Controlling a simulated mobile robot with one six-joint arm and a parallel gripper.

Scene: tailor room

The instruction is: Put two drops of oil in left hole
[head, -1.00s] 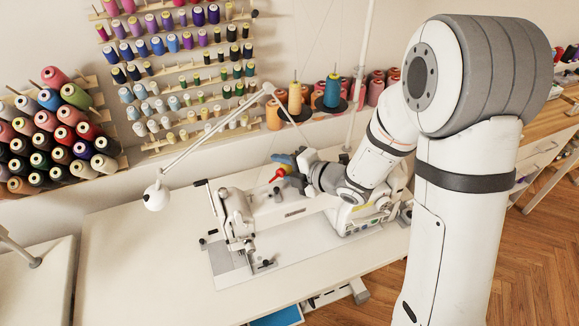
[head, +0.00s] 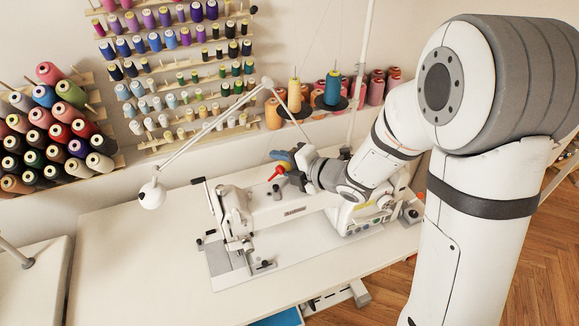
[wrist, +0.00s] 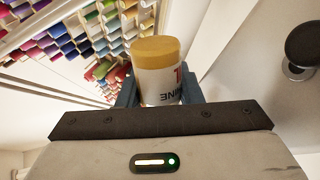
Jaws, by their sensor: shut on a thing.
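My gripper (head: 284,165) has blue fingers and is shut on an oil bottle (wrist: 158,78). In the wrist view the bottle is white with a tan end and dark and red lettering, between the two fingers. In the head view a red part (head: 277,172) shows at the gripper, probably the bottle's tip; the rest is mostly hidden. The gripper is above the white sewing machine (head: 295,213), over the middle of its arm. I cannot make out the left hole at this size, nor whether the bottle touches the machine.
A white lamp arm (head: 210,130) slants behind and left of the machine. Thread racks (head: 180,75) line the wall, and large cones (head: 333,88) stand behind. The white table (head: 140,250) is clear at left. A thin white pole (head: 361,80) rises behind my arm.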

